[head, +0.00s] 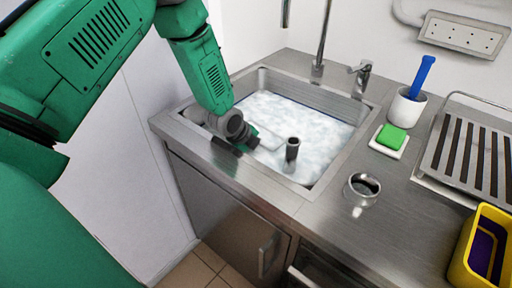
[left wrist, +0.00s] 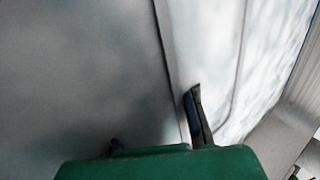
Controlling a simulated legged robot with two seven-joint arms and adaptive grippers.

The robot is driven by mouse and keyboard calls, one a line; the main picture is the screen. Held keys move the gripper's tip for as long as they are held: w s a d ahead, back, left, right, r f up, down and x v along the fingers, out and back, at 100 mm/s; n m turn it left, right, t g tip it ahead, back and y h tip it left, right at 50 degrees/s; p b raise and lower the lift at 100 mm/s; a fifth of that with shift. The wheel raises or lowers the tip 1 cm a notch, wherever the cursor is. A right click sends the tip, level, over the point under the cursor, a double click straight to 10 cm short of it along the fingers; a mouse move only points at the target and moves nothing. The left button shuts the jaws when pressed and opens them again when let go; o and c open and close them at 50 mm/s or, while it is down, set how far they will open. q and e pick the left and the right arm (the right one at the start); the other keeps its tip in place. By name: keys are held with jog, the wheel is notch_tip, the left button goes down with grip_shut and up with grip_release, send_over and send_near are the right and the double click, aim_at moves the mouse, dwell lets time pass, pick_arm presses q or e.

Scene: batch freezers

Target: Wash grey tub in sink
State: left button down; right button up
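My left gripper (head: 243,150), dark grey on a green arm, is over the front left rim of the steel sink (head: 338,172). In the left wrist view its two dark fingertips (left wrist: 157,120) stand apart with nothing clearly between them, so it looks open. The sink is filled with white, foamy water (head: 312,122). I cannot make out a grey tub in either view; it may be hidden by the arm or under the foam. A thin pale edge shows in the foam beside the gripper; I cannot tell what it is. My right gripper is not in view.
A dark upright pipe (head: 292,149) stands in the sink, with a tap (head: 362,76) behind. A steel ring-like holder (head: 361,189), a green sponge (head: 391,136), a white cup (head: 407,107) with a blue-handled tool, a slatted rack (head: 470,150) and a yellow container (head: 463,262) are to the right.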

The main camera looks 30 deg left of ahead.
pick_arm(q)
jog(key=shift+d+r, duration=0.1)
jog(key=shift+d, duration=0.4)
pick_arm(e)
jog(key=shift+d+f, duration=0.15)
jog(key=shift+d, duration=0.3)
pick_arm(q)
jog(key=shift+a, duration=0.15)
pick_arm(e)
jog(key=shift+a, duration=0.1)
